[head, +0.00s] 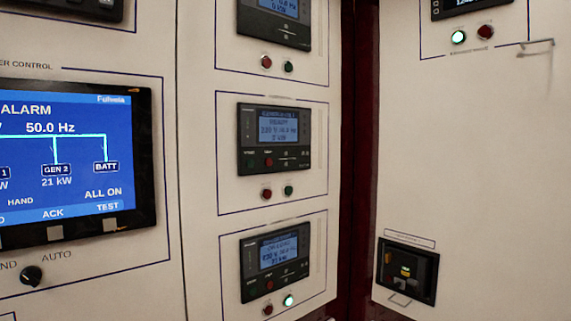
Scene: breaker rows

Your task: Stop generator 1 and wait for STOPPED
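The middle controller (274,139) on the centre cabinet has a small blue screen (279,130). Its heading seems to read Generator 1; the status line below is blurred, and the bottom line looks like 0 kW. A green button (251,163) and a red button (268,162) sit under that screen. Below the controller are a red lamp (266,194) and a green lamp (289,190), both looking dark. The large display (60,150) at left shows ALARM, 50.0 Hz and GEN 2 at 21 kW; its GEN 1 part is cut off. My gripper is not in view.
A similar lower controller (275,264) has a brightly lit green lamp (288,300). Another controller (275,20) sits above. A selector knob (32,276) is at lower left. The right cabinet has a breaker (406,270) and a protruding handle (537,47).

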